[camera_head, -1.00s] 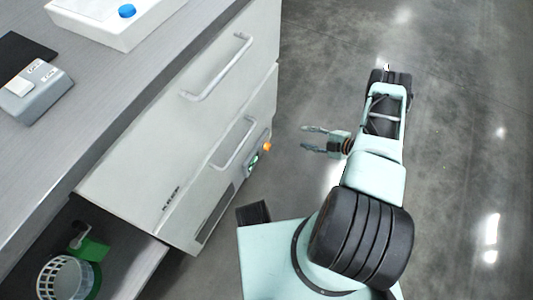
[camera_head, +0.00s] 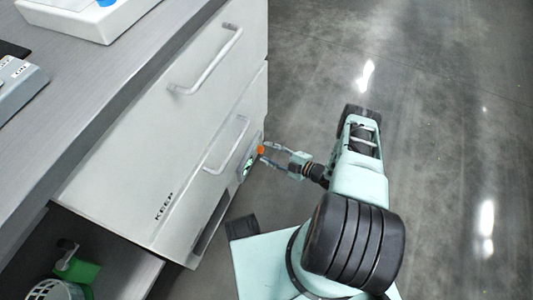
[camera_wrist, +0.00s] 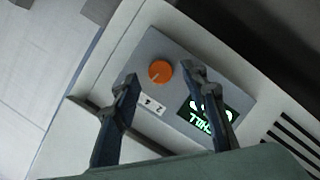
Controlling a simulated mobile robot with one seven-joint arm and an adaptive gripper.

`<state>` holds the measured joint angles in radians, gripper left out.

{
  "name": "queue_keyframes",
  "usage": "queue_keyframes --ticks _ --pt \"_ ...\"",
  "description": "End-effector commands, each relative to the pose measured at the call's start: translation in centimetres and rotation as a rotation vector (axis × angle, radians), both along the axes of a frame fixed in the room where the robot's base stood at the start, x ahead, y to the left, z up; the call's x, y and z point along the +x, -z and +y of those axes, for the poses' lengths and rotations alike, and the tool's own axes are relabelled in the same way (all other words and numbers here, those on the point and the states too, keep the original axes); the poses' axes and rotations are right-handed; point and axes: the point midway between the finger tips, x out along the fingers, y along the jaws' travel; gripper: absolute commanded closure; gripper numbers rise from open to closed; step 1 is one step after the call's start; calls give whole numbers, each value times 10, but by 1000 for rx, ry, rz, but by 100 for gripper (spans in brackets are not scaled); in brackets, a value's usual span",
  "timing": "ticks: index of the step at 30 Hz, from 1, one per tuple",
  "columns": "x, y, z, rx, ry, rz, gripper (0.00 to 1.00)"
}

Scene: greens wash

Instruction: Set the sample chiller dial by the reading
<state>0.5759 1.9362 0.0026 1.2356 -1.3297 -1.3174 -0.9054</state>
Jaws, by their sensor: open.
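The sample chiller (camera_head: 165,140) is a pale cabinet under the grey counter, with two handled doors. Its orange dial (camera_wrist: 160,71) sits on a grey control panel (camera_wrist: 150,48) in the wrist view, with a pale pointer line on it. A label with numbers (camera_wrist: 153,104) lies below the dial. A green-lit display (camera_wrist: 205,115) is to its right, partly hidden by a finger, so I cannot read it fully. My gripper (camera_wrist: 160,75) is open, its fingertips on either side of the dial in the picture. Contact cannot be told. In the head view my gripper (camera_head: 263,151) is beside the orange dial (camera_head: 260,150).
A white tray (camera_head: 105,30) with a blue item and a grey switch box (camera_head: 20,90) stand on the counter. Below are a white basket (camera_head: 55,290) and a green object (camera_head: 78,270). Dark slots (camera_wrist: 290,140) line the chiller front. Open floor lies to the right.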

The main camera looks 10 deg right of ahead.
Motion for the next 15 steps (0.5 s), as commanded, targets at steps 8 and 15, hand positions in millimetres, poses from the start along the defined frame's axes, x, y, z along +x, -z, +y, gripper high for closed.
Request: queue_keyframes --ticks 8,15 --pt "10 4 9 0 -1 1 60" --pt "10 3 9 -1 0 1 66"
